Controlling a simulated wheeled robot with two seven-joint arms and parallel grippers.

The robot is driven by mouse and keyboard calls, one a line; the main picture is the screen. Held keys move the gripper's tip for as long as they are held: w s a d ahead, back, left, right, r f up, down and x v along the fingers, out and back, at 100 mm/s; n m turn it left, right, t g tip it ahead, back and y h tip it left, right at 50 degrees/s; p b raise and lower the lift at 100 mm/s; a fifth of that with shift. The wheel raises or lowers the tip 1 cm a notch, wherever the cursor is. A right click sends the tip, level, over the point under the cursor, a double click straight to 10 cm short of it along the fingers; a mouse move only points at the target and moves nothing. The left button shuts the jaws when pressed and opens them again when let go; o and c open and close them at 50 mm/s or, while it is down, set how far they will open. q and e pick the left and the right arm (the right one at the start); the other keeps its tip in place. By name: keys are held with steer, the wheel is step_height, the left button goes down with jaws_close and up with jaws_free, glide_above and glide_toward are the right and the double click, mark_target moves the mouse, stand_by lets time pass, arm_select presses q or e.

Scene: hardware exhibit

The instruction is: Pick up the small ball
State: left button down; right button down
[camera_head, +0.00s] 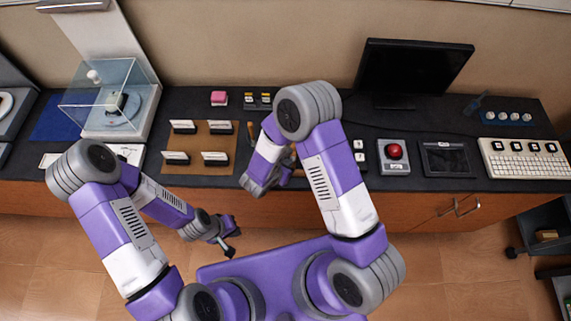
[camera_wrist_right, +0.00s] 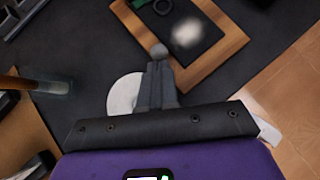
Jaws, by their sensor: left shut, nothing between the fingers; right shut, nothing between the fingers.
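A small round grey thing (camera_wrist_right: 158,50), possibly the small ball, shows right at the tips of my right gripper (camera_wrist_right: 160,66) in the right wrist view. I cannot tell whether it touches them. The right gripper is shut, with nothing between its fingers. In the head view my right arm hides most of this spot on the counter. A pale rounded shape (camera_wrist_right: 187,33) lies on a dark, wood-edged panel beyond the fingers; it is blurred. My left gripper (camera_head: 230,248) is shut and empty, low in front of the counter.
The dark counter (camera_head: 354,118) carries a glass case (camera_head: 75,97) at left, a brown board (camera_head: 200,140) with cards, a monitor (camera_head: 413,70), a red button box (camera_head: 393,156) and a white keyboard panel (camera_head: 528,160). A white disc (camera_wrist_right: 122,95) lies beside my right fingers.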

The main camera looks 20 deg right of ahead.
arm_select(q)
steer(key=shift+f+b, duration=0.7)
steer(key=shift+r, duration=0.1)
